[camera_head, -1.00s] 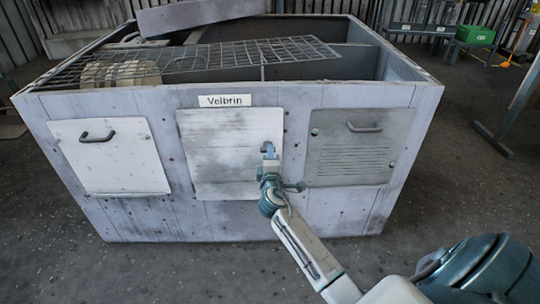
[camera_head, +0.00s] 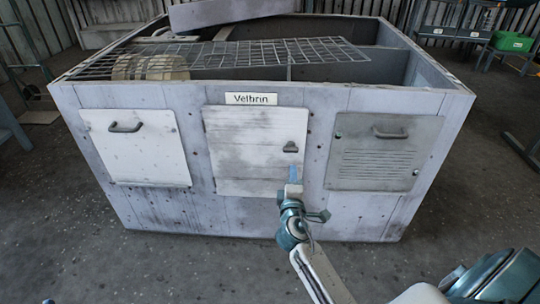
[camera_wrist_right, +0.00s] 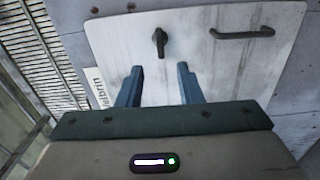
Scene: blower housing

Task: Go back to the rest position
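My right gripper (camera_head: 294,180) is in front of the blower housing (camera_head: 240,215), just below the small dark handle (camera_head: 290,147) of the middle white door (camera_head: 255,165). In the right wrist view its two blue fingers (camera_wrist_right: 157,88) are apart with nothing between them. The dark handle (camera_wrist_right: 160,42) stands beyond the fingertips, clear of them. The middle door looks closed, under a "Velbrin" label (camera_head: 250,98). My left gripper is not clearly in view.
A white panel (camera_head: 135,160) with a bar handle is on the left of the housing. A louvred panel (camera_head: 375,165) is on the right. A wire grid (camera_head: 230,57) lies across the open top. The floor (camera_head: 60,220) in front looks clear.

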